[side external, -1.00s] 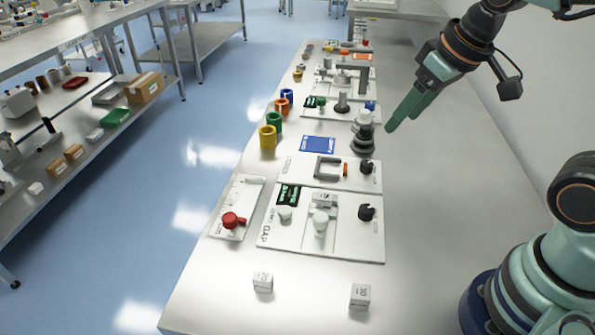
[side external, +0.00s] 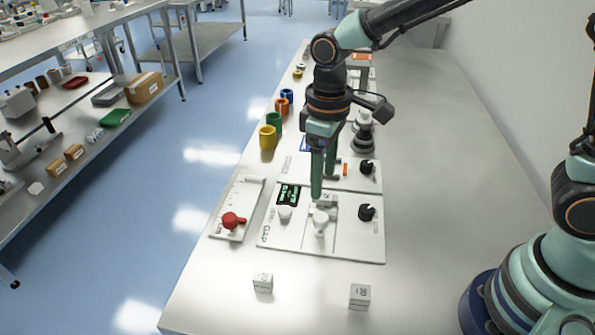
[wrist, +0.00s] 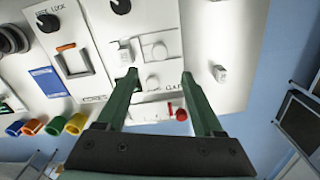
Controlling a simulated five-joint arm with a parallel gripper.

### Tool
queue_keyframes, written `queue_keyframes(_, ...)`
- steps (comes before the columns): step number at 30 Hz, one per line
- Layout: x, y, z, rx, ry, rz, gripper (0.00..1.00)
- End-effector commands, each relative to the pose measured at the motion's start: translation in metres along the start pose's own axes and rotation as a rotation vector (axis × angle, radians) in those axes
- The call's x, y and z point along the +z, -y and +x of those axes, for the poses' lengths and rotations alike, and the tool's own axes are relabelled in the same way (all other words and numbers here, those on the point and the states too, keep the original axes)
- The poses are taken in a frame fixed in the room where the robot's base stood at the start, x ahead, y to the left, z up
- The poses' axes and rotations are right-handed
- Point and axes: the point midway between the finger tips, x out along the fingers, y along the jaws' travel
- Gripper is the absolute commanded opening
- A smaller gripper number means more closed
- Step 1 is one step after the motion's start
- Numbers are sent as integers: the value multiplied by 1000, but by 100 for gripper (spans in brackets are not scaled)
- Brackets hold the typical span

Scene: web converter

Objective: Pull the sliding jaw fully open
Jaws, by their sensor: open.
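The white gauge board (side external: 350,245) marked GAP lies flat on the bench. Its pale sliding jaw has a round white knob (side external: 320,222) in a grey recess, with a small block (side external: 326,200) just behind it. In the wrist view, the knob (wrist: 160,51) and the block (wrist: 125,52) also show. My gripper (side external: 322,187) points down above the far edge of this board, its green fingers apart and empty. In the wrist view, my gripper (wrist: 160,76) spans a second white knob (wrist: 152,82) below, with no contact clear. The left finger partly hides the small display (side external: 289,194).
A black knob (side external: 367,212) stands on the board's right. A ruler tray (side external: 247,195) with a red handle (side external: 232,220) lies to the left. The bench's right side is clear.

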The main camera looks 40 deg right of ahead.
Motion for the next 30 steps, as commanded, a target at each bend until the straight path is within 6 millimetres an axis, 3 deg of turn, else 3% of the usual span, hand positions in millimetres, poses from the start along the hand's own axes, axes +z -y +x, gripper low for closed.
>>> queue_keyframes(9,2,0,62,-1,6,2,69)
queue_keyframes(15,1,0,90,-1,4,2,69)
queue_keyframes(29,0,0,101,0,0,2,69)
queue_keyframes(30,1,0,101,0,0,2,57)
